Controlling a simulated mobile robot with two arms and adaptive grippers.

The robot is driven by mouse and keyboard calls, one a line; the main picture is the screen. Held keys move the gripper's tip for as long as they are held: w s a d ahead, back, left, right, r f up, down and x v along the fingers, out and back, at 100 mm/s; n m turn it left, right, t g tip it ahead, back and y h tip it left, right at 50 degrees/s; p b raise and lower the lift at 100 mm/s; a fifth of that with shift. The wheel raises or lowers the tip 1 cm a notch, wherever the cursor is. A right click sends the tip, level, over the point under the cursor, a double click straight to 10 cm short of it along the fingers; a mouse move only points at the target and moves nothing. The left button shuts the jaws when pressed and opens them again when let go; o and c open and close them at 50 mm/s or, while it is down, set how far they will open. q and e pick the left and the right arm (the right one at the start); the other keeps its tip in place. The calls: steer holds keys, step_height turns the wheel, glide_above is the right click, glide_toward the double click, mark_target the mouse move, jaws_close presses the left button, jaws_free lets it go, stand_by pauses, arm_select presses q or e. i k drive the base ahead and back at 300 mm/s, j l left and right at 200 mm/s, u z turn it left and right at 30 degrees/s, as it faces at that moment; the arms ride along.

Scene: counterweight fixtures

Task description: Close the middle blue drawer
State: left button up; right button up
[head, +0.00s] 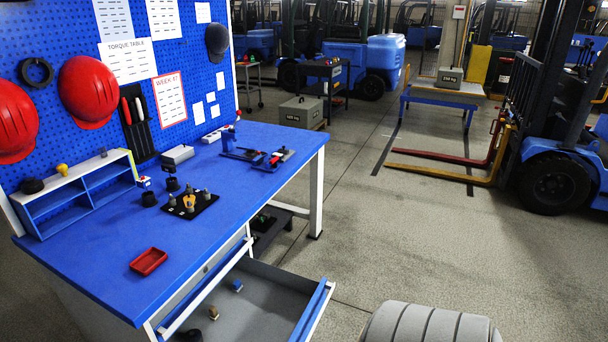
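A drawer (322,300) with a blue and white front is pulled out from under the blue workbench (220,240), at the bottom of the head view. Its grey inside shows, with several small items in it, including a blue one (237,286) and a tan one (213,312). The drawer's near part is cut off by the frame's lower edge. I cannot tell from this view whether it is the middle drawer, as other drawers are hidden. Neither of my grippers is in view.
A red tray (149,261), a small blue shelf (85,195) and a black holder (190,204) stand on the bench. A grey ribbed object (430,324) is at the bottom, right of the drawer. A forklift (560,180) stands at the right. Open floor (400,240) lies between.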

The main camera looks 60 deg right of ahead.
mark_target(272, 304)
steer(key=z, duration=0.45)
steer(key=k+z, duration=0.1)
steer(key=z, duration=0.35)
steer(key=j+z, duration=0.1)
steer(key=z, duration=0.35)
steer(key=k+z, duration=0.1)
steer(key=z, duration=0.35)
